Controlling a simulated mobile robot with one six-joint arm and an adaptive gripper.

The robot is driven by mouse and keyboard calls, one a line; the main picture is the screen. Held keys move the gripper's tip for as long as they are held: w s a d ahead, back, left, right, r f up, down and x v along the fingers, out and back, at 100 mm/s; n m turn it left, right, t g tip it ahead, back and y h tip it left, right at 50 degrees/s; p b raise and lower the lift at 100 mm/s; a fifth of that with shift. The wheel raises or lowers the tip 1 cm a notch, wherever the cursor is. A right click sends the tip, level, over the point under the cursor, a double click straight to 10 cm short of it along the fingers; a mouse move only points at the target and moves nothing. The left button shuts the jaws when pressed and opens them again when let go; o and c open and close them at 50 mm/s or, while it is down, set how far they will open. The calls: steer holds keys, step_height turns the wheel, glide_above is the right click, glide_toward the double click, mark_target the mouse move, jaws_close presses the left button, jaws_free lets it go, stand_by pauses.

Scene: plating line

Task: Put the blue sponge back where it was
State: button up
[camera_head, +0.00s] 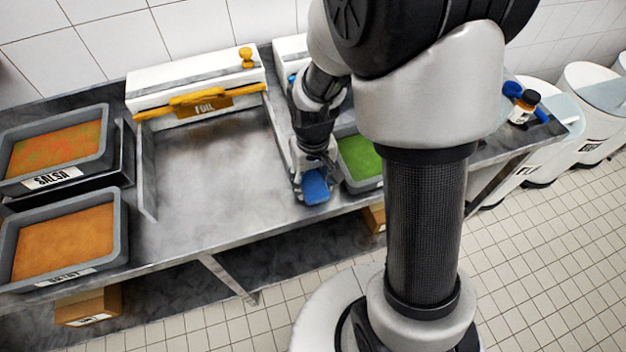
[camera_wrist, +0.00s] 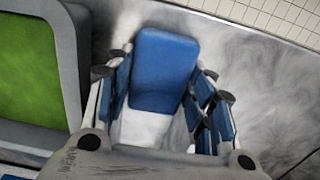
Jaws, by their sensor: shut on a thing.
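The blue sponge (camera_head: 316,186) is between the fingers of my gripper (camera_head: 313,178), low over the steel counter near its front edge in the head view. In the wrist view the sponge (camera_wrist: 163,70) shows as a blue block between the blue-padded fingers of my gripper (camera_wrist: 165,105), which is shut on it. I cannot tell whether the sponge touches the counter.
A grey tub of green food (camera_head: 362,158) stands right beside my gripper, partly hidden by my arm. The steel counter (camera_head: 205,185) is bare to the left. Salsa (camera_head: 50,150) and orange-filled (camera_head: 62,240) tubs stand far left. A foil dispenser (camera_head: 197,98) is at the back.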

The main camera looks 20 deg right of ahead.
steer(key=shift+f, duration=0.15)
steer(key=o, duration=1.1)
step_height(320, 180, up, 12)
steer(key=r+p, duration=0.1)
steer(key=p, duration=0.4)
step_height(320, 180, up, 8)
steer(key=r+t, duration=0.1)
steer(key=t, duration=0.1)
glide_above(313, 183)
steer(key=s, duration=0.5)
steer(key=s+r+t, duration=0.2)
steer(key=s+r, duration=0.3)
steer(key=s, duration=0.4)
steer(key=shift+s+t, duration=0.3)
steer(key=shift+s, duration=0.1)
steer(key=shift+d, duration=0.1)
